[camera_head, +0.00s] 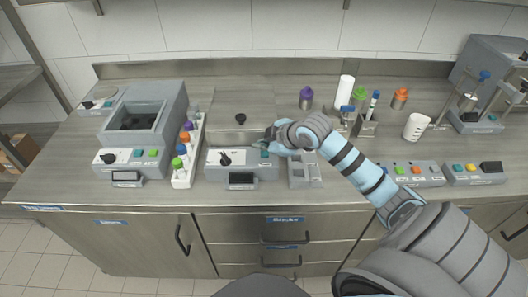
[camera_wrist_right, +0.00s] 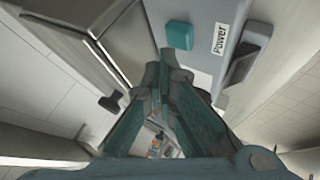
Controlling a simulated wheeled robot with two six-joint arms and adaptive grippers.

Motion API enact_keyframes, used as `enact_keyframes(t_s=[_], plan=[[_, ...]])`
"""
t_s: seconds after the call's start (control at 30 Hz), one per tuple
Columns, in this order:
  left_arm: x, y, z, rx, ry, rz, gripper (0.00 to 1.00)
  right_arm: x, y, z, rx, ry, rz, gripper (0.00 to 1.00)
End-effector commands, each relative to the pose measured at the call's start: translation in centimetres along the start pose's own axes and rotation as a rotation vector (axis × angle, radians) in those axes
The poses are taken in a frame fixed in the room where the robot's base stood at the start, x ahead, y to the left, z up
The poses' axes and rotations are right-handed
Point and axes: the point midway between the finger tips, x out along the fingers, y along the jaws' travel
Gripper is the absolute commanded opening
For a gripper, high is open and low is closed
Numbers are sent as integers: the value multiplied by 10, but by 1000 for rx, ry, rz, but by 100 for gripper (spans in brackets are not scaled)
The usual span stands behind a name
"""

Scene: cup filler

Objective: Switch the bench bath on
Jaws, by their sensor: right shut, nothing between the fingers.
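The bench unit in the middle (camera_head: 215,172) has a grey front with a black dial (camera_head: 225,159), a dark display (camera_head: 242,180) and a teal button (camera_head: 264,154). A metal lid with a black knob (camera_head: 240,118) lies behind that front. My right gripper (camera_head: 270,143) is shut and empty, just above and behind the teal button. In the right wrist view its fingertips (camera_wrist_right: 165,62) are close to the teal button (camera_wrist_right: 180,35), beside a label reading Power (camera_wrist_right: 219,40); I cannot tell whether they touch. My left gripper is out of view.
A grey unit with an open well (camera_head: 150,100) stands to the left, with a white rack (camera_head: 182,178) of colour-capped bottles beside it. A grey holder (camera_head: 304,175) is just right of the middle unit. Button panels (camera_head: 415,181) and a white cup (camera_head: 415,127) are farther right.

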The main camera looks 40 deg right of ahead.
Motion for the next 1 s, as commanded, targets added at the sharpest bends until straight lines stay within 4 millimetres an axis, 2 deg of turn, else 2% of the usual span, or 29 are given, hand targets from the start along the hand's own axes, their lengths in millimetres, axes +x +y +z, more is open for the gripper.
enact_keyframes(t_s=[1.0], plan=[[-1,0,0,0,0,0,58,6,-5,5,0,0,-1,0]])
